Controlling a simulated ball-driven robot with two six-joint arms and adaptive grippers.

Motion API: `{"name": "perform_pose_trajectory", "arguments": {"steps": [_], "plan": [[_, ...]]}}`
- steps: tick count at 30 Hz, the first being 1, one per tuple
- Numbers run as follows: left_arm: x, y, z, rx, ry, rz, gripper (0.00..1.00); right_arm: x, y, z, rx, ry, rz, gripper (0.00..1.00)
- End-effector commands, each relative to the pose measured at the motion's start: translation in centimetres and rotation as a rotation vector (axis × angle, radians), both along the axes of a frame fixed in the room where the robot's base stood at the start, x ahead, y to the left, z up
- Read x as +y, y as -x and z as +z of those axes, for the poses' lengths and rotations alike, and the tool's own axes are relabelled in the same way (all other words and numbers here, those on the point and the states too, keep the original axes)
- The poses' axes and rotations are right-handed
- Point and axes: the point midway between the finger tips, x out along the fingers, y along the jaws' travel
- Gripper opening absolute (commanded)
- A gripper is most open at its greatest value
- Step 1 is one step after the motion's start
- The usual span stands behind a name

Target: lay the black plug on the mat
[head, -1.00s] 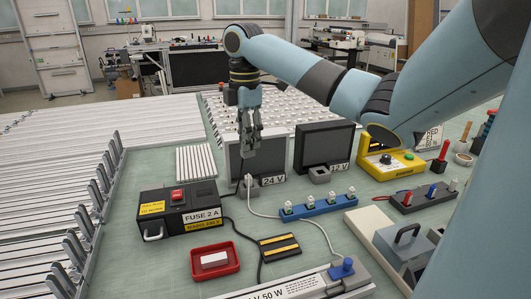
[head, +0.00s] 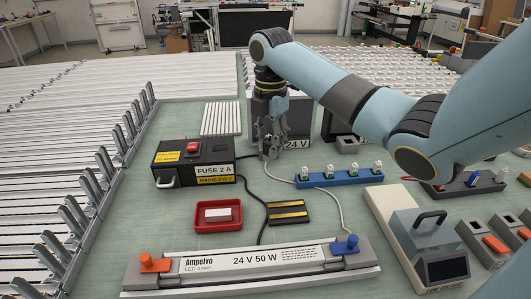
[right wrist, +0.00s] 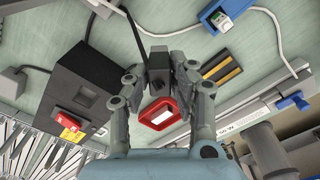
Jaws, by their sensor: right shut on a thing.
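My right gripper (head: 270,148) is low on the bench, in front of the 24 V panel (head: 290,118). In the right wrist view its fingers (right wrist: 160,78) are shut on a dark block, the black plug (right wrist: 158,62), with a black cord running up and left from it. The plug is hidden behind the fingers in the head view. The mat, dark with yellow stripes (head: 288,212), lies flat and bare, nearer than the gripper; it also shows in the right wrist view (right wrist: 224,72), right of the plug. My left gripper is not in view.
A black fuse box (head: 192,162) stands left of the gripper. A red tray (head: 218,216) lies left of the mat, a blue strip (head: 340,177) is right of the gripper, and a long LED driver (head: 250,263) lies in front. Cords run near the mat.

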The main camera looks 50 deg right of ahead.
Motion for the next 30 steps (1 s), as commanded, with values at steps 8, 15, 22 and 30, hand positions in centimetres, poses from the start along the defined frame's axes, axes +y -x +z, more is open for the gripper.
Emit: {"name": "perform_pose_trajectory", "arguments": {"steps": [8, 15, 22, 30], "plan": [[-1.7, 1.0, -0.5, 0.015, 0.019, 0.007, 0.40, 0.6, -3.5, -2.2, 0.002, 0.001, 0.000, 0.00], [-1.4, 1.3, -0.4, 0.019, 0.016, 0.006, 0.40, 0.6, -3.4, -5.5, 0.004, 0.001, 0.000, 0.00], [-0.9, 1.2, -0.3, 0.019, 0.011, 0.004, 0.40, 0.6, -3.5, -6.2, 0.001, 0.003, 0.001, 0.00], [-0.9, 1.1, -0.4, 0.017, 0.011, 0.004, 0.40, 0.6, -3.5, -6.4, 0.001, 0.002, 0.000, 0.28]]}}
